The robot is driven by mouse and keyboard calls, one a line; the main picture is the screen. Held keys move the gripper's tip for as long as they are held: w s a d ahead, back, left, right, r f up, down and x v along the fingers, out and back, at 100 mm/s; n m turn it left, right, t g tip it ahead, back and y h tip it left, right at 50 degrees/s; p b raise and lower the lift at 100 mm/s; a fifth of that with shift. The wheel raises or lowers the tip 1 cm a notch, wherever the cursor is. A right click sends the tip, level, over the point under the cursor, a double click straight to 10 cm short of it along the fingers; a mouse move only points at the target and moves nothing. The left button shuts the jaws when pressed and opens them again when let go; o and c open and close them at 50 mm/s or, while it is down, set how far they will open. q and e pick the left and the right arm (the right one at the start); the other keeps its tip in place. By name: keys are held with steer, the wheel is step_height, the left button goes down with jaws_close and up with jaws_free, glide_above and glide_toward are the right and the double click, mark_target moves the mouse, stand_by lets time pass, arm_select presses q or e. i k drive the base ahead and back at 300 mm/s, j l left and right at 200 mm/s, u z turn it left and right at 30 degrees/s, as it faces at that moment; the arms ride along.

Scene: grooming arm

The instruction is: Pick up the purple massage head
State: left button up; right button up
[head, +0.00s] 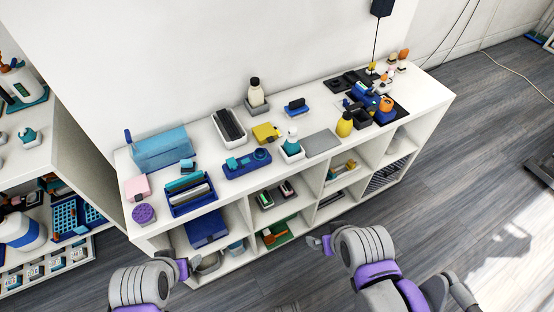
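A round purple piece with a bumpy-looking top, which looks like the massage head (144,214), lies at the near left corner of the white shelf's top. It sits just in front of a pink block. My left gripper (189,266) is low in front of the shelf, below and to the right of the purple piece and well apart from it. My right gripper (316,242) is in front of the shelf's middle compartments, far from the purple piece. Both grippers look empty, but their fingers are too small to tell the opening.
The white shelf (215,145) carries a pink block (137,188), a blue rack (191,194), a teal box (162,149), a blue tray (246,162), and bottles. Another shelf (80,145) stands at the left.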

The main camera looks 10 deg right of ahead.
mark_target(143, 212)
steer(key=u, duration=1.25)
